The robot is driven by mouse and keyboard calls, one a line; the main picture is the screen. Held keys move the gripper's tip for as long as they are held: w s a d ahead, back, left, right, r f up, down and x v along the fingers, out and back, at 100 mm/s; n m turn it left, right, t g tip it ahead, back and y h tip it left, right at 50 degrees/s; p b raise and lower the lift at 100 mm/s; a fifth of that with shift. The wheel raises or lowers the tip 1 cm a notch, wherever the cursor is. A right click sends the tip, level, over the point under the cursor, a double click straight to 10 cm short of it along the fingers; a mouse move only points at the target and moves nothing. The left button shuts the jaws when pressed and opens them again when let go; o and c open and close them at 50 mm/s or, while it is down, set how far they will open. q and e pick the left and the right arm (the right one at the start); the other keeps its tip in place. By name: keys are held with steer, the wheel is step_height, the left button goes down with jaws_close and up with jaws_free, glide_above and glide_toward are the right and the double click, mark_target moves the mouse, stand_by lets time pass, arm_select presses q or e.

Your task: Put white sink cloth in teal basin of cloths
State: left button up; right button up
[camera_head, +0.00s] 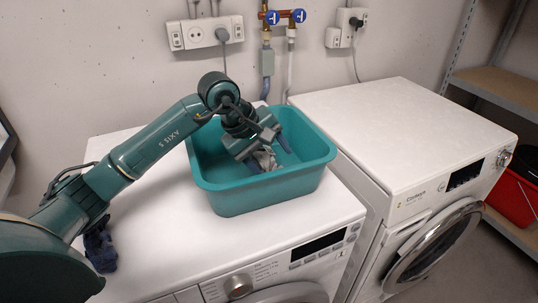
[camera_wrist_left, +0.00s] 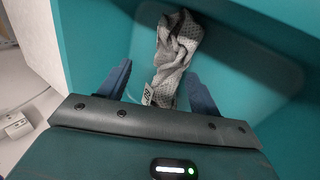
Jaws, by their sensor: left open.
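The teal basin (camera_head: 262,190) stands on top of the left washing machine. A crumpled pale grey-white waffle cloth (camera_head: 265,159) is inside the basin; it also shows in the left wrist view (camera_wrist_left: 176,50), where it appears to lie on the basin floor, with a small tag at its near end. My left gripper (camera_head: 270,152) reaches down into the basin. Its dark blue fingers are open, one on each side of the cloth's near end, apart from it in the left wrist view. My right gripper is not in view.
A dark blue crumpled cloth (camera_head: 100,248) lies on the left washing machine (camera_head: 165,235), under my left arm. The right washing machine's top (camera_head: 395,125) is clear. Pipes with blue valves (camera_head: 272,17) and sockets are on the wall behind. A red bucket (camera_head: 515,195) sits at the right.

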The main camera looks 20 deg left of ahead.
arm_select(q)
steer(key=v, duration=1.2)
steer(key=shift+r+b, duration=0.2)
steer(key=shift+b, duration=0.1)
